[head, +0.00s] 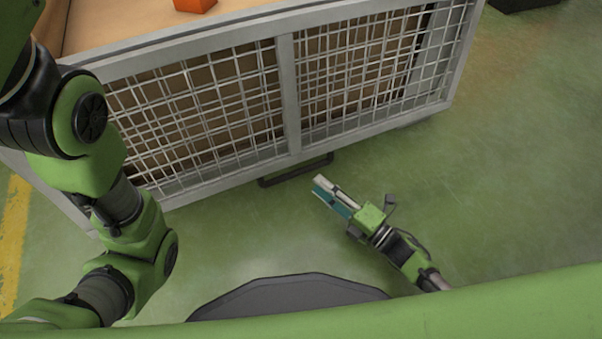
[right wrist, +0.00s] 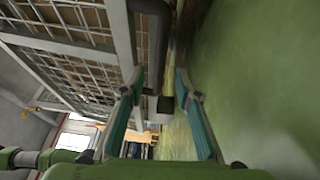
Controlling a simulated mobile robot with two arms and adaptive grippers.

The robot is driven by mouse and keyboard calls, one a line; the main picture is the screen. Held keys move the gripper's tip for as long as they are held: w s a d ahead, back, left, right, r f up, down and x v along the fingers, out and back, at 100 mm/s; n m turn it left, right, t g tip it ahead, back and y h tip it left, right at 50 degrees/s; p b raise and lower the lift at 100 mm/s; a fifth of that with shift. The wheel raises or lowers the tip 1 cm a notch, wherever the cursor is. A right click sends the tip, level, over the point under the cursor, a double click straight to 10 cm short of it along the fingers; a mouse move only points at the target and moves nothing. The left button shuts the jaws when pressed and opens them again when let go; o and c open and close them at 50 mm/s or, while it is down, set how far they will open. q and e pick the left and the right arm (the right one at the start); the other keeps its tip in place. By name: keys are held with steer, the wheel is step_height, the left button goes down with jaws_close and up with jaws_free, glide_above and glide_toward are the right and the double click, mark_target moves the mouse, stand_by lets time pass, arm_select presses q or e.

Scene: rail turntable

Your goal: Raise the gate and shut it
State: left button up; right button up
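The gate (head: 290,95) is a wire-mesh panel in a grey frame along the front of a large box. Its dark bar handle (head: 297,171) sits at the panel's lower edge, close to the floor in the picture. My right gripper (head: 320,186) is just below and right of the handle in the head view, apart from it. In the right wrist view, the gripper (right wrist: 159,77) has its fingers spread with nothing clamped. The dark handle (right wrist: 153,35) runs ahead of the fingertips there. My left arm comes in at the left; its gripper is out of view.
An orange block (head: 194,4) lies on the tan surface (head: 120,20) behind the gate's upper rail. Green floor (head: 520,170) is open to the right. A yellow floor line (head: 13,240) runs at the left. A dark object (head: 522,4) stands at the top right.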

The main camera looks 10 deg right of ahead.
mark_target(301, 171)
steer(key=b+x, duration=0.3)
steer(key=x, duration=0.3)
steer(key=shift+w+a+f, duration=0.15)
steer(key=shift+w, duration=0.1)
steer(key=shift+x, duration=0.75)
steer(key=shift+c, duration=0.3)
jaws_close()
